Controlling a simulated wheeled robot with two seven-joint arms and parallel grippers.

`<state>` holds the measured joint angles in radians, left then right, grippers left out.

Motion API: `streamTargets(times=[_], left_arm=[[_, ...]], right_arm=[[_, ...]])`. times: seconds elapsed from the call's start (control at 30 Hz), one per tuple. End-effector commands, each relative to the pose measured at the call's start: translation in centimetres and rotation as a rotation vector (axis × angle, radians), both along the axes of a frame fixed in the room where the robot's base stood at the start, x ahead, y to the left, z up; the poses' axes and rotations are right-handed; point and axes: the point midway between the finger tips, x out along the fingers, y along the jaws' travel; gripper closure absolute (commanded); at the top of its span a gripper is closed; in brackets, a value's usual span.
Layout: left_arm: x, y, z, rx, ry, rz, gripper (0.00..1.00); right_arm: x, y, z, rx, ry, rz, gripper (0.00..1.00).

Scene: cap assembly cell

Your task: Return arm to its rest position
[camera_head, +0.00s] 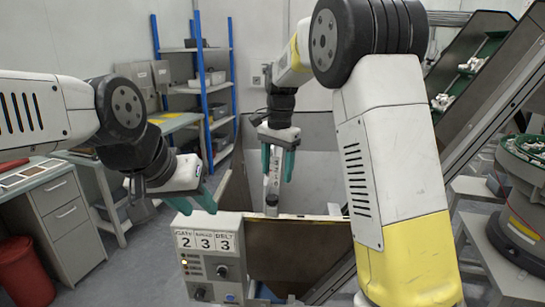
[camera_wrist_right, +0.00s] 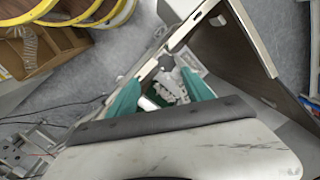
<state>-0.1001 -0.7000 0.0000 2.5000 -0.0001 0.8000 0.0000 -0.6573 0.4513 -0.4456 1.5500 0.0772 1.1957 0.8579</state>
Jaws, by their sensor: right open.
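My right arm comes down from the top right of the head view. Its right gripper (camera_head: 278,163) has two teal fingers pointing down, apart, with a gap between them. It hangs over a walled bin (camera_head: 318,140) behind the control box. In the right wrist view the same gripper (camera_wrist_right: 162,88) is open. White and green parts (camera_wrist_right: 168,92) show beyond and between its fingers, and I see nothing gripped. My left gripper (camera_head: 195,200) is at the left, with teal fingertips beside the control box. Its finger gap is not clear from this angle.
A control box (camera_head: 210,262) with number cards 2, 3, 3 stands in front of the bin. An inclined conveyor (camera_head: 490,100) and a round feeder (camera_head: 522,190) are at the right. Drawers (camera_head: 55,215), a red bin (camera_head: 24,272) and blue shelving (camera_head: 203,85) are at the left.

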Motion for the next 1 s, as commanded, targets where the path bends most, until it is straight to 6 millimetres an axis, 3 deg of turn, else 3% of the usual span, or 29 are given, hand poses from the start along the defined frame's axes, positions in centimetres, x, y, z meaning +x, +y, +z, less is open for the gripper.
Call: streamTargets(times=[0.2, 0.47, 0.7, 0.83, 1.0], left_arm=[[0.0, 0.0, 0.0, 0.000, 0.000, 0.000, 0.64], [0.0, 0.0, 0.0, 0.000, 0.000, 0.000, 0.64], [0.0, 0.0, 0.0, 0.000, 0.000, 0.000, 0.64], [0.0, 0.0, 0.0, 0.000, 0.000, 0.000, 0.64], [0.0, 0.0, 0.0, 0.000, 0.000, 0.000, 0.64]], right_arm=[[-5.5, -5.7, 4.3, 0.129, -0.106, 0.136, 0.41], [-14.3, -10.4, 7.2, 0.166, -0.317, 0.360, 0.41], [-21.9, -12.6, 6.8, 0.064, -0.506, 0.554, 0.41], [-24.4, -13.1, 6.0, -0.001, -0.562, 0.622, 0.41], [-25.6, -13.3, 5.4, -0.042, -0.588, 0.660, 0.41]])
